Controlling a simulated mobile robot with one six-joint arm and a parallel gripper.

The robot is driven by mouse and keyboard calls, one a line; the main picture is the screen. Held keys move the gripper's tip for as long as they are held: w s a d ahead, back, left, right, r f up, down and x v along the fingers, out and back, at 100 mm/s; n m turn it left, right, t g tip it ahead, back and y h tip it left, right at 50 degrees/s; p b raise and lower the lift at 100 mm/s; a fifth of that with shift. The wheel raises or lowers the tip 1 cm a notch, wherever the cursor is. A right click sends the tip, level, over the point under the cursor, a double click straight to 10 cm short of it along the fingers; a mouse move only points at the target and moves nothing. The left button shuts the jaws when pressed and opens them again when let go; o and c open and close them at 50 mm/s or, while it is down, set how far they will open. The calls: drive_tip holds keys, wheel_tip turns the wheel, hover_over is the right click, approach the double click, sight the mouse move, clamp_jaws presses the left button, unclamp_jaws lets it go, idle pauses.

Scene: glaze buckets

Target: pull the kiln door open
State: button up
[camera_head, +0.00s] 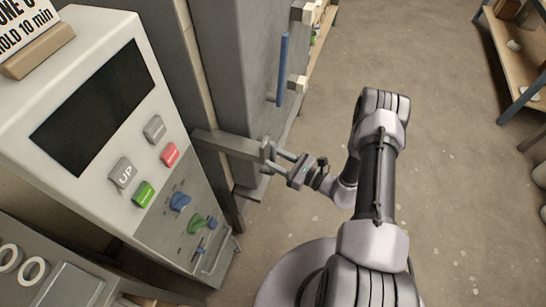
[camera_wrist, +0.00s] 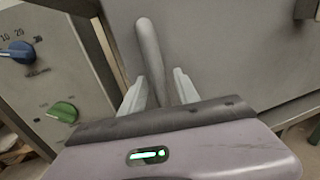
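The grey kiln door (camera_head: 235,55) fills the upper middle of the head view, with an upright blue handle (camera_head: 282,68) on it. A grey latch bar (camera_head: 230,144) reaches across the door front below that handle. My gripper (camera_head: 272,160) is at the right end of this bar, below and apart from the blue handle. In the wrist view, a rounded grey bar (camera_wrist: 150,45) runs down between my two spread fingers. A gap shows on the left finger's side; contact on the right is unclear. The door appears closed; its edge is partly hidden.
A control panel (camera_head: 140,120) with buttons and coloured knobs stands left of the door. A wooden shelf (camera_head: 525,60) stands at the far right. The floor (camera_head: 440,130) between it and the kiln is mostly clear.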

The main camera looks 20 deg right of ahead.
clamp_jaws()
idle(1.2)
